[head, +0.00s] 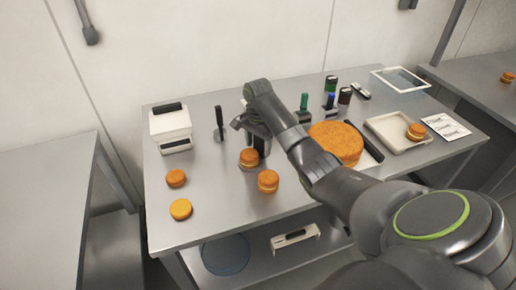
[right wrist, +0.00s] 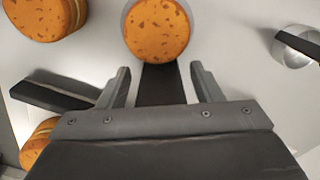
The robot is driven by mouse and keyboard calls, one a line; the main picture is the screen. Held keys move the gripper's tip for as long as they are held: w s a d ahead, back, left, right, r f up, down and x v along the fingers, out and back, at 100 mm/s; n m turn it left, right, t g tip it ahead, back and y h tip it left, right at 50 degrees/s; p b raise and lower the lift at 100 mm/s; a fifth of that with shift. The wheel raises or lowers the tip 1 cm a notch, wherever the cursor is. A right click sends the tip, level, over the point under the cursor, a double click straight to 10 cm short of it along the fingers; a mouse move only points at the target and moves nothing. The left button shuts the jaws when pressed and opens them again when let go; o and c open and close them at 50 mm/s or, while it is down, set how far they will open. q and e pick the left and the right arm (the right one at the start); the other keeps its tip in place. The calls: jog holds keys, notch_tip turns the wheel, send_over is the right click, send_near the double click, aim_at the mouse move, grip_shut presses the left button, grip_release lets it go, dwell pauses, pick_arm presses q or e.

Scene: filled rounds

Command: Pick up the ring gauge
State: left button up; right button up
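The ring gauge, with a pale grey round edge and a flat black handle (right wrist: 162,88), lies under my right gripper. A browned filled round (right wrist: 157,30) sits on or inside its round end; I cannot tell which. In the head view this filled round (head: 249,157) stands near the table's middle, with a little grey rim showing below it. My right gripper (head: 256,131) is above the handle; it also shows in the right wrist view (right wrist: 161,85), its fingers open on either side of the handle with gaps. My arm partly hides the handle in the head view. My left gripper is out of view.
Loose filled rounds lie in front (head: 268,181) and at the left (head: 176,178). A black-handled tool (head: 219,123) stands behind, near a white device (head: 171,127). Right are a large orange-brown round mass (head: 337,142) and a pale tray (head: 388,130).

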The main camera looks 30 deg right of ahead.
jog(key=c, duration=1)
jog(key=shift+w+r, duration=0.1)
jog(key=shift+r, duration=0.5)
notch_tip(320, 180, up, 3)
jog(key=shift+r+b, duration=0.15)
jog(key=shift+b, duration=0.3)
notch_tip(320, 180, up, 4)
jog(key=shift+f+p, duration=0.15)
jog(key=shift+p, duration=1.1)
jog(key=shift+r+p, duration=1)
